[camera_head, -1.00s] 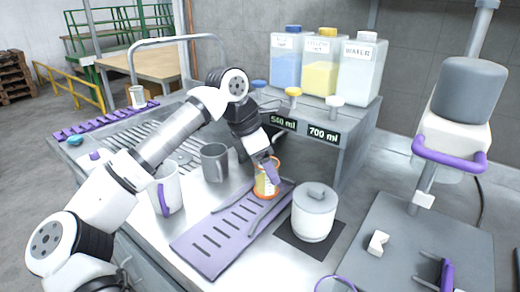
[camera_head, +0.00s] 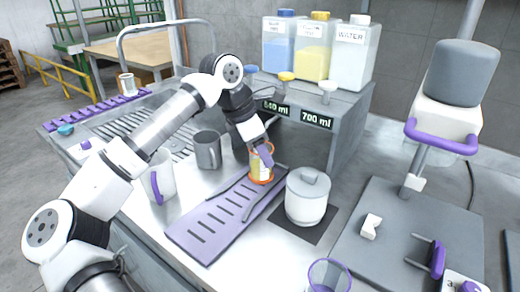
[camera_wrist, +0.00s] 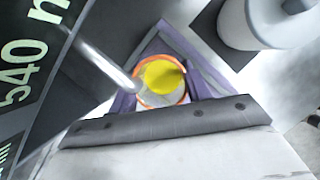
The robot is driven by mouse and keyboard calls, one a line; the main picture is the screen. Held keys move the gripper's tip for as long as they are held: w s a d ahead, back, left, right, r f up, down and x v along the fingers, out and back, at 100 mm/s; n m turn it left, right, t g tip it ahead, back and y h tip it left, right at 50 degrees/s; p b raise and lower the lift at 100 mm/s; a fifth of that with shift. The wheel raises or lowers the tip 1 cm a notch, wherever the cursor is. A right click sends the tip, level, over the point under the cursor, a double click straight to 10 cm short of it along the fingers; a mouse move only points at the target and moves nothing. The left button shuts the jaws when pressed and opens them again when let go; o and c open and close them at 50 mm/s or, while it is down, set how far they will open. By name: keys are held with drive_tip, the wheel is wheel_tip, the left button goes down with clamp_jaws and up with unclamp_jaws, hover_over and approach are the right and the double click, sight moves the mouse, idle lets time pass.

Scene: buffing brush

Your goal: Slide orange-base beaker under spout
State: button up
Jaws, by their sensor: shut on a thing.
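The orange-base beaker (camera_head: 260,167) holds yellow liquid and stands upright at the far end of the purple slotted tray (camera_head: 205,224), below the dispenser shelf front. In the wrist view the beaker (camera_wrist: 162,80) shows from above, with an orange ring around yellow liquid. My gripper (camera_head: 262,155) is shut on the beaker, its purple fingers at either side. A metal spout tube (camera_wrist: 105,66) runs toward the beaker's rim in the wrist view; whether its tip is over the opening I cannot tell exactly.
The dispenser (camera_head: 345,110) carries blue, yellow and water bottles. A white lidded pot (camera_head: 307,197) stands close right of the tray. A grey mug (camera_head: 207,150) and a white purple-handled jug (camera_head: 160,180) stand left. A purple-rimmed beaker (camera_head: 329,276) is at the front.

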drive_tip(key=shift+w+d, duration=0.55)
drive_tip(key=shift+w, duration=0.05)
drive_tip(key=o, duration=1.1)
drive_tip(key=shift+d, duration=0.1)
drive_tip(key=shift+r, duration=0.15)
drive_tip(key=v, duration=1.4)
drive_tip(key=shift+b, duration=0.4)
drive_tip(key=shift+f, duration=0.25)
